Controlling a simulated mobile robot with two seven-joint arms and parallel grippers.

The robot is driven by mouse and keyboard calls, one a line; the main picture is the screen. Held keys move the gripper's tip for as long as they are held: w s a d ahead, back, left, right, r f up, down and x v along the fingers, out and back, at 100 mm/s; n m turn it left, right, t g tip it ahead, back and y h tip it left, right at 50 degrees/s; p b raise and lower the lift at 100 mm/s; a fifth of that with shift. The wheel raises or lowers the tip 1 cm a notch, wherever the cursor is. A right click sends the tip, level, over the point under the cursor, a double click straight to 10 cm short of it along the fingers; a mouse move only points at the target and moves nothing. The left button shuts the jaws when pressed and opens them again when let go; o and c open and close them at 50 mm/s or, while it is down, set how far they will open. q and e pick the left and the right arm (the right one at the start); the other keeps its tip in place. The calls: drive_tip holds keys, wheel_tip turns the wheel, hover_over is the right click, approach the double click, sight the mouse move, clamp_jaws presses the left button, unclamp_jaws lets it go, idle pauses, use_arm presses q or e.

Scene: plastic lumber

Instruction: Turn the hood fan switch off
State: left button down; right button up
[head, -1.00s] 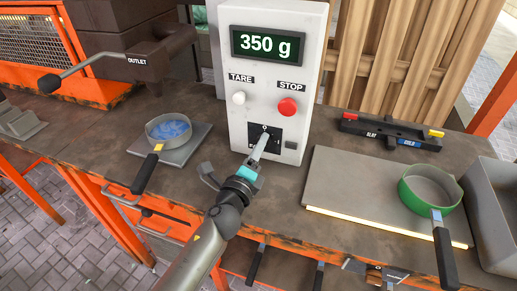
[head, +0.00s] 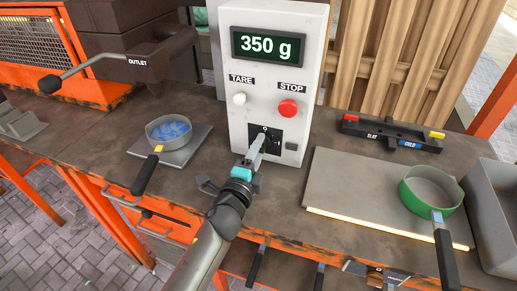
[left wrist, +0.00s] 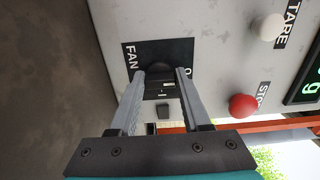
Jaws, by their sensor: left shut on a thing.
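The hood fan switch is a dark knob (left wrist: 159,70) on a black plate (head: 278,137) low on the front of the white control box (head: 315,70). The plate bears the word FAN and an O mark, both partly seen in the left wrist view. My left gripper (head: 262,140) reaches the plate from the front. In the left wrist view its two grey fingers (left wrist: 160,78) lie on either side of the knob, shut on it. The fingers hide part of the plate in the head view, so the knob's exact angle is unclear. My right gripper is not in view.
Above the switch are a white TARE button (head: 239,99), a red STOP button (head: 288,108) and a display reading 350 g (head: 269,45). A pan of blue pieces (head: 170,130) stands left; a green-rimmed pan (head: 430,188) stands right on a grey plate (head: 345,190).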

use_arm(q)
drive_tip(key=shift+c, duration=1.8)
unclamp_jaws()
drive_tip(key=shift+s, duration=0.15)
drive_tip(key=p+v, duration=0.1)
drive_tip(key=v, duration=1.4)
